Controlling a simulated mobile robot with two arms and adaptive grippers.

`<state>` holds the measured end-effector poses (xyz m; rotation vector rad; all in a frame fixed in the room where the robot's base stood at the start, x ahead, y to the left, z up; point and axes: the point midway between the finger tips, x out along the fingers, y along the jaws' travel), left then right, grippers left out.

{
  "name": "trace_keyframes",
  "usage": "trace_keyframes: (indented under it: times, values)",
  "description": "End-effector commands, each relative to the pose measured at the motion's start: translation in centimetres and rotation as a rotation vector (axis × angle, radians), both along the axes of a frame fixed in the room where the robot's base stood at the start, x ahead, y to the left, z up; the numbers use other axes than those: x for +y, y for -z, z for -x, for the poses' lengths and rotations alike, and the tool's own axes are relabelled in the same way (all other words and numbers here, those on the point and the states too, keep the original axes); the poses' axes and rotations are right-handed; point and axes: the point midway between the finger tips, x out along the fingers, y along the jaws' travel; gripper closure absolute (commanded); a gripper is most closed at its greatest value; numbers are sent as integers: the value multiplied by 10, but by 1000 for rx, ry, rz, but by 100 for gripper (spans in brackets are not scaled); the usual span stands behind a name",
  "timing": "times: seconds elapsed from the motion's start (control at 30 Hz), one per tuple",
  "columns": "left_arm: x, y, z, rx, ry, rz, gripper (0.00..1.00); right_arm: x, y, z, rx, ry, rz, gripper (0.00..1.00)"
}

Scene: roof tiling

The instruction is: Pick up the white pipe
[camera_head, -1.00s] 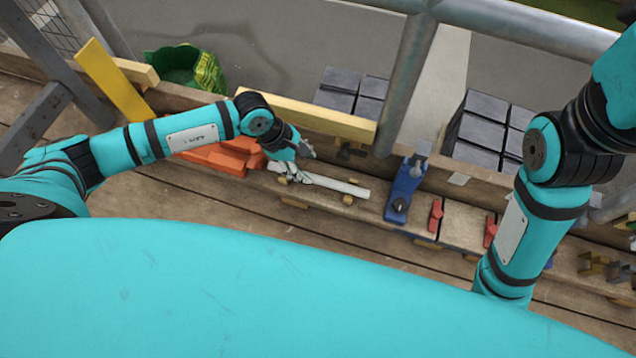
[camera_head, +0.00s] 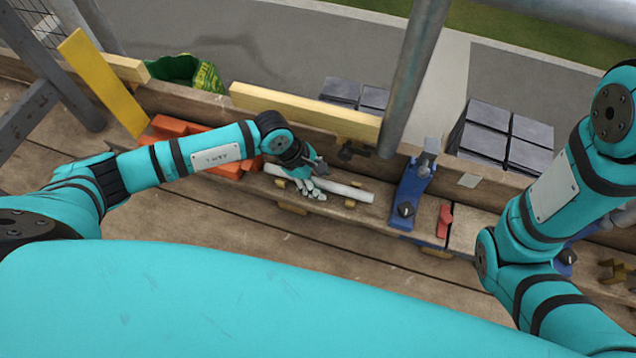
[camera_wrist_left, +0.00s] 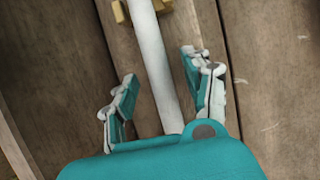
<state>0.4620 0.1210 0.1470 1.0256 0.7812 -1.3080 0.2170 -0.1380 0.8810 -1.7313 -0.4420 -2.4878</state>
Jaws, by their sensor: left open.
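The white pipe (camera_head: 345,190) lies along the wooden plank, raised on small wooden blocks, between the orange pieces and the blue tool. My left gripper (camera_head: 310,190) is over the pipe's left-middle part and hides some of it. In the left wrist view the pipe (camera_wrist_left: 152,60) runs between the two open fingers of the left gripper (camera_wrist_left: 160,92), with a gap on each side. The fingers are not closed on it. My right arm is at the right; its gripper does not show.
Orange pieces (camera_head: 225,163) lie left of the pipe. A blue tool (camera_head: 408,195) and a red clamp (camera_head: 444,220) lie to its right. A yellow beam (camera_head: 300,112) and a grey metal post (camera_head: 412,75) stand behind. Dark tile stacks (camera_head: 487,140) are beyond the board.

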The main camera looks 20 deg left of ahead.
Motion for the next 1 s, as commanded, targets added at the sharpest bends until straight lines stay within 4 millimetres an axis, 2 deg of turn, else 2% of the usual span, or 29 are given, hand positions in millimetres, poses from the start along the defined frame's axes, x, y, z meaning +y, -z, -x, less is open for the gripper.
trace_keyframes:
  times: [0.13, 0.5, 1.0]
  values:
    - [0, -1, 0, 0, 0, 0, 52, 0, -1, 0, 1, 0, 0, 60]
    - [0, -1, 0, 0, -1, 0, 100, 0, 0, 0, 0, 0, 0, 60]
    - [5, -8, -5, 0, -5, 0, 100, 0, -4, 0, -1, -1, -1, 60]
